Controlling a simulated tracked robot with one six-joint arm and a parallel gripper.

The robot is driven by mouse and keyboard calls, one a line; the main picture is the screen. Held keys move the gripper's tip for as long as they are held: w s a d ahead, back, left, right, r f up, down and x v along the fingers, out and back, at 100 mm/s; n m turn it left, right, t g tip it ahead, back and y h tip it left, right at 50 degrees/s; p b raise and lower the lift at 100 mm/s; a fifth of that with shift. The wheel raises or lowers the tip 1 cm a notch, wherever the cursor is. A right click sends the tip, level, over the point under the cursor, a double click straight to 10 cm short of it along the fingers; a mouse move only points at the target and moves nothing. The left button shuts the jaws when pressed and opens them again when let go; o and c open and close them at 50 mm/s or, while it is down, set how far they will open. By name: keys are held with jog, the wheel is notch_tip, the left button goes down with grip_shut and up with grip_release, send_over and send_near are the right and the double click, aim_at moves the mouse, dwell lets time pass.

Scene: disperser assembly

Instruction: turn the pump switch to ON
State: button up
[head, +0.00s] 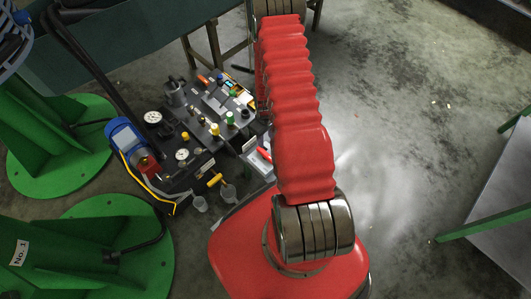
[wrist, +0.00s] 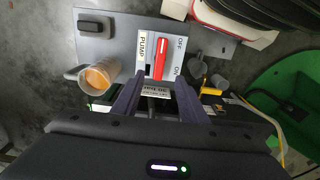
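The pump switch is a red handle (wrist: 160,58) on a white plate (wrist: 146,68) marked PUMP, OFF and ON. In the wrist view the handle stands nearly upright in the picture, with OFF at its upper right and ON at its lower right. I cannot tell which mark it is set to. My gripper (wrist: 157,82) is open and empty, its two dark fingers below the handle in the picture and not closed on it. The red handle also shows in the head view (head: 264,155), beside my red-sleeved arm. My gripper is hidden there.
A cup with an orange-brown inside (wrist: 97,78) stands left of the switch plate. A yellow handle (wrist: 196,92) is to the right. The head view shows the dark machine with gauges (head: 182,154), a blue motor (head: 126,133) and green round bases (head: 110,260). Open floor lies right.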

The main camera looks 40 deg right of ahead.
aim_at(266, 154)
jog(key=shift+f, duration=6.9)
grip_shut()
jog(key=shift+a, duration=0.1)
